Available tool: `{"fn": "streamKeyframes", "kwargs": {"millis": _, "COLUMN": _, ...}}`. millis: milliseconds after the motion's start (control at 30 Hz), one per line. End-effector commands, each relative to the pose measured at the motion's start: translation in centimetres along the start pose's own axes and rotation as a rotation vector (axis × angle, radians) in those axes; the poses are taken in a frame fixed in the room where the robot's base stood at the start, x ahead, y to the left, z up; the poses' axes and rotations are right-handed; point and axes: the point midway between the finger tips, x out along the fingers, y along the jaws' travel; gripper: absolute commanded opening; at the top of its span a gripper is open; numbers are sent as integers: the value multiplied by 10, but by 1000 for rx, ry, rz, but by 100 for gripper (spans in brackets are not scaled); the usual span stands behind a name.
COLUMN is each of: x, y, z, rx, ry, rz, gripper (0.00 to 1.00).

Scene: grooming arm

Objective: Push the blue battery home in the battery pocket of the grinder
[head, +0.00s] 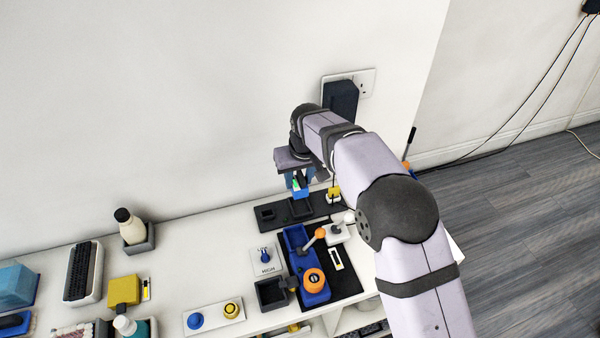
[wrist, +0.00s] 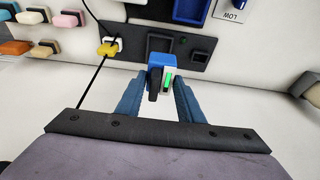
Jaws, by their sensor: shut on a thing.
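The blue battery (head: 298,190) hangs between the fingers of my gripper (head: 299,180), over the black base plate at the wall side of the bench. In the wrist view my gripper (wrist: 160,88) is shut on the battery (wrist: 157,60), whose pale face carries a green strip. The grinder (head: 313,280) is a blue body with an orange round part and an orange-tipped lever, lying on a black mat. Its blue open-topped pocket (head: 294,236) faces up, apart from the battery and nearer the camera. A blue recess, probably this pocket, shows cut off in the wrist view (wrist: 190,10).
The black base plate (head: 275,223) has a larger and a smaller socket. A HIGH switch plate (head: 265,260) and dark open box (head: 270,292) lie left of the grinder. The wall is close behind.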

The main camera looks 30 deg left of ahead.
Motion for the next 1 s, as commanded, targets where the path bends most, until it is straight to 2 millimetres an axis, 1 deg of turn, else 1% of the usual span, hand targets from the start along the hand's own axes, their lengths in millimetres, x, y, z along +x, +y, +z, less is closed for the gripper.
{"fn": "streamKeyframes", "kwargs": {"millis": 33, "x": -9, "y": -3, "z": 3, "rx": -2, "ry": -2, "rz": 1, "gripper": 8}}
{"fn": "streamKeyframes", "kwargs": {"millis": 167, "x": -15, "y": -11, "z": 18, "rx": 0, "ry": -3, "rz": 3, "gripper": 8}}
{"fn": "streamKeyframes", "kwargs": {"millis": 400, "x": -28, "y": -26, "z": 56, "rx": 0, "ry": -3, "rz": 4, "gripper": 8}}
{"fn": "streamKeyframes", "kwargs": {"millis": 600, "x": -36, "y": -34, "z": 83, "rx": -2, "ry": -1, "rz": 0, "gripper": 8}}
{"fn": "streamKeyframes", "kwargs": {"millis": 800, "x": -39, "y": -38, "z": 96, "rx": -4, "ry": 2, "rz": -3, "gripper": 8}}
{"fn": "streamKeyframes", "kwargs": {"millis": 1000, "x": -38, "y": -38, "z": 98, "rx": -3, "ry": 2, "rz": -3, "gripper": 8}}
